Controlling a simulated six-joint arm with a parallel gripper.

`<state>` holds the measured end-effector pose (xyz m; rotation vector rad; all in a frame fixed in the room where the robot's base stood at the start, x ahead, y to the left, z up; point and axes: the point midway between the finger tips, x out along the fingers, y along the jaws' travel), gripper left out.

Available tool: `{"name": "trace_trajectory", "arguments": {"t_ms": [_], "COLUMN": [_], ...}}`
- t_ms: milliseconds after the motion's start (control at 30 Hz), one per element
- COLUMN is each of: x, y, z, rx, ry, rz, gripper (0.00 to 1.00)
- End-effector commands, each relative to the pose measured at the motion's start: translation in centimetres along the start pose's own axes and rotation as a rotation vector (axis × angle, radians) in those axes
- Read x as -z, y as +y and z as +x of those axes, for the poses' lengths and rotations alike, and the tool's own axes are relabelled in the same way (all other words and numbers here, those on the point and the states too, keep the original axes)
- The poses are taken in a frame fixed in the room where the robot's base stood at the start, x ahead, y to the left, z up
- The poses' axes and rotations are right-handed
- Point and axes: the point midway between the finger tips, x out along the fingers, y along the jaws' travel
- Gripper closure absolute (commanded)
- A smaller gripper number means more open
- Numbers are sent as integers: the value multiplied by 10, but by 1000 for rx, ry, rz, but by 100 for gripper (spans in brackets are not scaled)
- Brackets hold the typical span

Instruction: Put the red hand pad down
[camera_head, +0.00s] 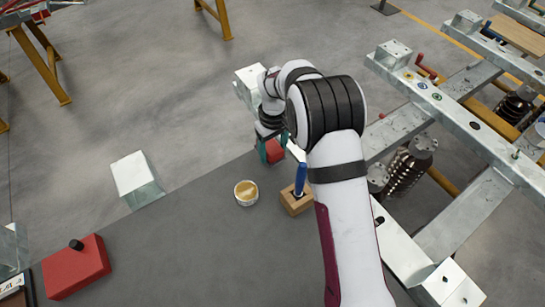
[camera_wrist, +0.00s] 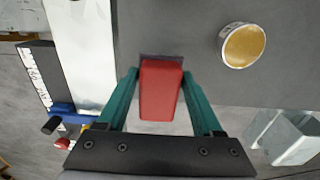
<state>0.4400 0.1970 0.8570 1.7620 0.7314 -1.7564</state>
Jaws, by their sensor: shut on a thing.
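The red hand pad (camera_wrist: 160,92) is held between the two teal fingers of my gripper (camera_wrist: 160,75) in the wrist view, with a dark edge at its far end. In the head view the red pad (camera_head: 274,152) shows partly at my gripper (camera_head: 272,146), beyond the arm and near the far edge of the dark grey surface (camera_head: 190,250). My gripper is shut on the pad. I cannot tell whether the pad touches the surface.
A round tin with tan filling (camera_head: 246,191) and a wooden block (camera_head: 296,203) holding a blue-handled tool (camera_head: 301,178) stand near the gripper. A metal block (camera_head: 135,176) and red box (camera_head: 76,268) are to the left. Metal frames (camera_head: 480,210) fill the right. Bare surface lies front-centre.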

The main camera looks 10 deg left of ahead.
Motion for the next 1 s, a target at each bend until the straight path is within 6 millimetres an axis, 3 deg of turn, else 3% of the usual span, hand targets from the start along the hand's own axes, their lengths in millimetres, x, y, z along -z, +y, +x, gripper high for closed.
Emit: {"name": "trace_trajectory", "arguments": {"t_ms": [267, 600, 633, 767, 1000], "x": [3, 3, 3, 3, 3], "y": [-3, -2, -2, -2, -2], "z": [41, 46, 46, 45, 45], "rx": [1, 0, 0, 0, 0], "ry": [-1, 1, 1, 1, 1], "rz": [1, 1, 1, 1, 1], "gripper": [93, 93, 27, 4, 2]}}
